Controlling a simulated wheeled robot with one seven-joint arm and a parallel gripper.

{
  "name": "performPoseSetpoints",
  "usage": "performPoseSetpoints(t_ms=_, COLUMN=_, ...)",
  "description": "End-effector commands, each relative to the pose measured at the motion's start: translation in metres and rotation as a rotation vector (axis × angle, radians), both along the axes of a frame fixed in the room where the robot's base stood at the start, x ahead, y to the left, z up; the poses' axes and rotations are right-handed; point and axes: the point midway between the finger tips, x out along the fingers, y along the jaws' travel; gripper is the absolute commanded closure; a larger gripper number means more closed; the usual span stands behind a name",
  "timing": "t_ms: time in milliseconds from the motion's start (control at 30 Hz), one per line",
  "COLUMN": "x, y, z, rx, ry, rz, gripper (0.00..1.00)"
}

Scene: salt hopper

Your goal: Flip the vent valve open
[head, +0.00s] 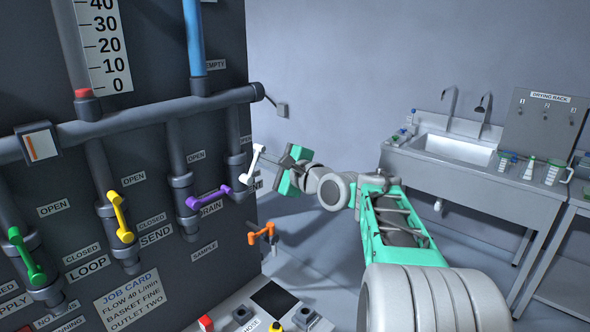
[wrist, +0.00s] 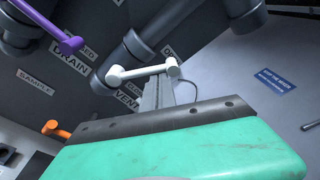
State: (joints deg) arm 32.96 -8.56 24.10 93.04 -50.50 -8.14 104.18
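The vent valve has a white lever (head: 254,163) at the right end of the dark panel, and it stands steeply upright in the head view. In the wrist view the white lever (wrist: 142,72) runs across just beyond my fingers. The VENT label (wrist: 128,99) is partly covered by my fingers there. My gripper (head: 270,175) is just right of the lever, level with it. In the wrist view my gripper (wrist: 160,88) shows its grey fingers close together at the centre, seemingly shut with nothing between them. Whether the fingertips touch the lever is unclear.
A purple drain lever (head: 209,197) is left of the vent valve. An orange sample lever (head: 262,232) is below. Yellow (head: 121,217) and green (head: 27,257) levers are farther left. A sink bench (head: 456,170) stands at the right, with open floor between.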

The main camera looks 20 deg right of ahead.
Motion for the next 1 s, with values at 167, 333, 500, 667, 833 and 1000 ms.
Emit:
performPoseSetpoints(t_ms=167, x=-0.003, y=0.018, z=0.001, rx=-0.15, ry=-0.071, rz=0.015, gripper=1.0)
performPoseSetpoints(t_ms=333, x=-0.006, y=0.024, z=0.008, rx=-0.28, ry=-0.129, rz=0.013, gripper=1.0)
performPoseSetpoints(t_ms=500, x=-0.009, y=0.028, z=0.012, rx=-0.383, ry=-0.174, rz=0.011, gripper=1.0)
performPoseSetpoints(t_ms=667, x=-0.011, y=0.031, z=0.014, rx=-0.383, ry=-0.172, rz=0.009, gripper=1.0)
performPoseSetpoints(t_ms=833, x=-0.012, y=0.034, z=0.016, rx=-0.381, ry=-0.171, rz=0.009, gripper=1.0)
performPoseSetpoints(t_ms=1000, x=-0.013, y=0.035, z=0.017, rx=-0.38, ry=-0.172, rz=0.01, gripper=1.0)
